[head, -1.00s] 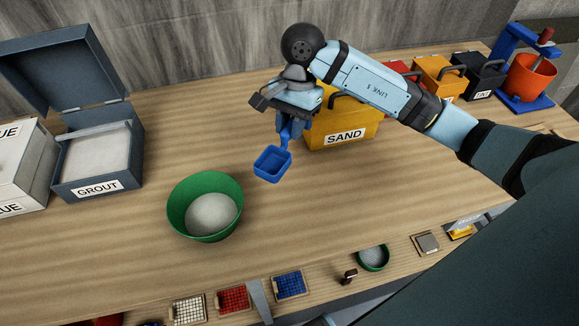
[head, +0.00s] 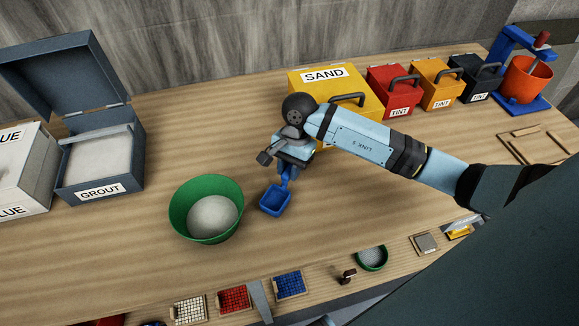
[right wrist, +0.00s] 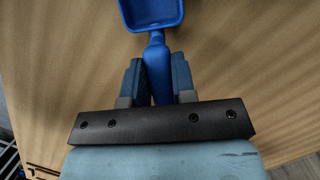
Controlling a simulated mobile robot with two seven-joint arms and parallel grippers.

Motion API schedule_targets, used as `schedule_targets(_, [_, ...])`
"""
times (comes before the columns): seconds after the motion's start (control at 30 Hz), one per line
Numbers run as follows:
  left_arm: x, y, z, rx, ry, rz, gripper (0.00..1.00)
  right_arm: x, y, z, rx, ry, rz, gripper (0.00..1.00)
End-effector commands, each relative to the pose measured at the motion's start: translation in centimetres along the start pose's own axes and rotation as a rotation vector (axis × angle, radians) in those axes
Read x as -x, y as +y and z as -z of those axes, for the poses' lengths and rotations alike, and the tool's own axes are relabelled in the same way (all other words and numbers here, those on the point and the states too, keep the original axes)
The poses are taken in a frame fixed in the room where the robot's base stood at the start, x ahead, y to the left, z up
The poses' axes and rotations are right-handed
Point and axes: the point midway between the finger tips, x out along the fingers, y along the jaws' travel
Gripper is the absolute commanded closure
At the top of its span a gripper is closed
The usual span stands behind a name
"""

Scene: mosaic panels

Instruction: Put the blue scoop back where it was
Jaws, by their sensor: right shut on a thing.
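The blue scoop (head: 276,201) is at the middle of the table, just right of the green bowl (head: 181,222) of pale powder. My right gripper (head: 286,175) is shut on its handle. In the right wrist view the scoop's cup (right wrist: 152,14) points away from me and looks empty, with the handle between the two fingers of my right gripper (right wrist: 157,80). I cannot tell whether the scoop touches the table. My left gripper is not in view.
An open grout box (head: 65,195) stands at the left. A yellow sand box (head: 300,80), tint boxes (head: 392,100) and an orange bucket (head: 522,85) line the back. Tile trays (head: 232,300) and a small green bowl (head: 371,258) lie along the front. Bare table surrounds the scoop.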

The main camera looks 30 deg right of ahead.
Motion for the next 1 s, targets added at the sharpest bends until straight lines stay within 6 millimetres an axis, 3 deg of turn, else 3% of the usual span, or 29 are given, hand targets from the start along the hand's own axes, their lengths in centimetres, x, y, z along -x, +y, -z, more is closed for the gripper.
schedule_targets(0.2, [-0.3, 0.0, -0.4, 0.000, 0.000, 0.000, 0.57, -0.4, 0.0, 0.1, 0.000, 0.001, 0.000, 1.00])
schedule_targets(0.23, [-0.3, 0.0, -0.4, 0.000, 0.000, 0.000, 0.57, -0.3, 0.0, 0.1, 0.000, 0.001, 0.000, 0.73])
schedule_targets(0.33, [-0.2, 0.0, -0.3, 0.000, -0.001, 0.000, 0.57, -0.2, 0.0, 0.1, 0.000, 0.000, -0.001, 0.50])
schedule_targets(0.73, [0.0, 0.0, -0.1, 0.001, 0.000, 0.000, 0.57, 0.5, 0.0, 0.0, 0.000, 0.001, 0.002, 0.50])
schedule_targets(1.0, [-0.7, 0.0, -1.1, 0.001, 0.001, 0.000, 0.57, 5.7, -0.1, 0.2, 0.001, 0.005, 0.003, 0.50])
